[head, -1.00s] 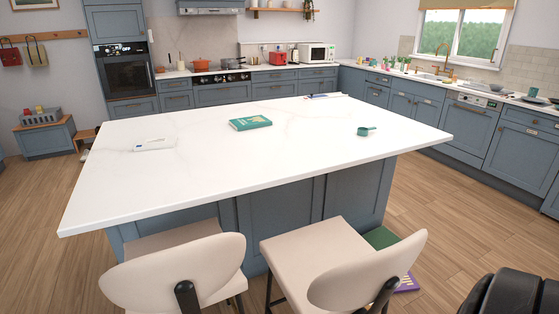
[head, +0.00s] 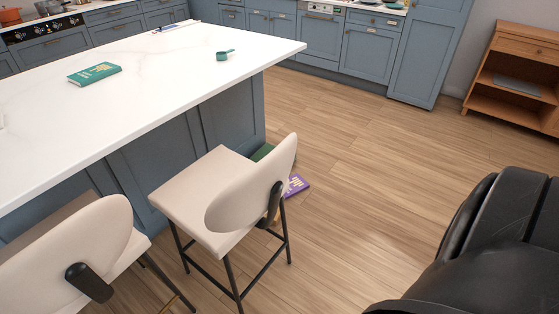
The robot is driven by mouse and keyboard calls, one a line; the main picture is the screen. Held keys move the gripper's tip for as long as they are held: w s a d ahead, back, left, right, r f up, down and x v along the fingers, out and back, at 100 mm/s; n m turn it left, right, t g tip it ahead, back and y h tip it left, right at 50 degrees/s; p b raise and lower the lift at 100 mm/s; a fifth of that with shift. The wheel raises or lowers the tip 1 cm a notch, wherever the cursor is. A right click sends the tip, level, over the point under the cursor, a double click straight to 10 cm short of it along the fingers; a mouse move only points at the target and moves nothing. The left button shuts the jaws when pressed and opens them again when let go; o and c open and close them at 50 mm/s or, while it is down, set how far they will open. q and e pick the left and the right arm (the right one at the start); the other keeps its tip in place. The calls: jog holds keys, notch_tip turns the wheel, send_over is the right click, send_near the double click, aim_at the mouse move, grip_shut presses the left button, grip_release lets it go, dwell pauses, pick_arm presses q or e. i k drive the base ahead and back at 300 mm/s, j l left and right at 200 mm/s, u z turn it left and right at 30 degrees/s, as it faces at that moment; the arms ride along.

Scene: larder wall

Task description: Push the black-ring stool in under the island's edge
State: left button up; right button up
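The black-ring stool (head: 185,200) stands at the island's long near side in the head view. It has a cream seat, a rounded cream backrest (head: 252,188) and black legs with black foot rails. Its backrest faces away from the island (head: 150,100). The countertop hides none of its seat in this view; I cannot tell how far the seat is from the cabinet panel. A second cream stool (head: 75,250), with a brass-coloured foot rail partly showing, stands to its left, cut off by the frame. Neither of my grippers is in view.
A purple book (head: 297,185) lies on the floor behind the black-ring stool, near a green item (head: 262,152). Open wooden floor (head: 370,190) spreads to the right. A wooden shelf unit (head: 515,75) stands at the far right.

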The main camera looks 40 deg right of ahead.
aim_at(217, 200)
jog(key=z, duration=0.9)
